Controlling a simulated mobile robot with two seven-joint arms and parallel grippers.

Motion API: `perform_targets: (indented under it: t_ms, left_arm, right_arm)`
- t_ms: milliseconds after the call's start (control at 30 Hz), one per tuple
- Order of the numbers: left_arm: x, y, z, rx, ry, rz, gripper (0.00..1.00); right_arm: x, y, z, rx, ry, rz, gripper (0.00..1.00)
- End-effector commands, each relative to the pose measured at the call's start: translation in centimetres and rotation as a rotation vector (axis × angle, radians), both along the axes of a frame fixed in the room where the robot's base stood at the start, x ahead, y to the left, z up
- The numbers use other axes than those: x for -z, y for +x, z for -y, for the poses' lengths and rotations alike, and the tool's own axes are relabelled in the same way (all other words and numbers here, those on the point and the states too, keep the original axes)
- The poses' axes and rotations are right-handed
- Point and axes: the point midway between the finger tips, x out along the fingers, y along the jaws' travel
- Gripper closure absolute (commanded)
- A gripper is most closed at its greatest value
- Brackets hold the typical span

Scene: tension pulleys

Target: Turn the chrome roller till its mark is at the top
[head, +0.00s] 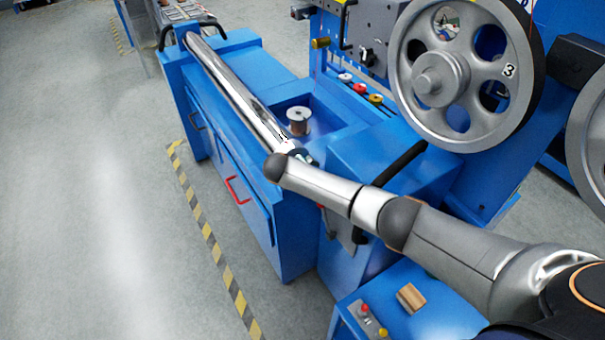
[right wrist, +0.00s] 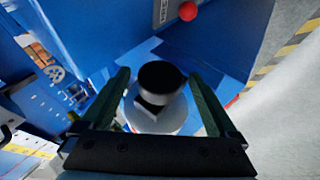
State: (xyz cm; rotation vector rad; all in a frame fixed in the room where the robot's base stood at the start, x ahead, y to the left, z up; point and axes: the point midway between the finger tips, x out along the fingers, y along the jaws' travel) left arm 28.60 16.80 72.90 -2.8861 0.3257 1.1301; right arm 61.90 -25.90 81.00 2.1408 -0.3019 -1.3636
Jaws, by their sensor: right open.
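The chrome roller (head: 235,90) is a long shiny bar running along the blue machine, from the back left to near my right wrist. I cannot make out its mark; the near end is partly hidden behind my right arm. My left gripper is not in view.
A large grey spoked wheel (head: 465,70) stands at the right. A copper-coloured spool (head: 298,121) sits in a recess beside the roller. A red handle (head: 237,189) is on the cabinet front. Striped tape (head: 212,245) marks the floor, with open floor to its left.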

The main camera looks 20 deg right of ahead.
Motion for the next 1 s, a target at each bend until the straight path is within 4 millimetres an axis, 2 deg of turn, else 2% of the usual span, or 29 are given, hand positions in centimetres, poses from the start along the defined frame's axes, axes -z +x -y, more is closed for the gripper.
perform_targets:
  t_ms: [233, 700, 1000]
  left_arm:
    - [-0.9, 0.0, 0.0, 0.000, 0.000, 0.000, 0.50]
    - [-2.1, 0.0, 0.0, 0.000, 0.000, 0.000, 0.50]
    - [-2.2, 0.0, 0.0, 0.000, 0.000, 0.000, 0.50]
  right_arm:
    - [-1.7, -0.9, -1.0, -0.002, 0.002, 0.001, 0.06]
    - [-7.7, -4.6, -4.8, -0.002, 0.002, 0.001, 0.06]
    - [-9.3, -5.7, -5.9, 0.001, 0.000, -0.001, 0.06]
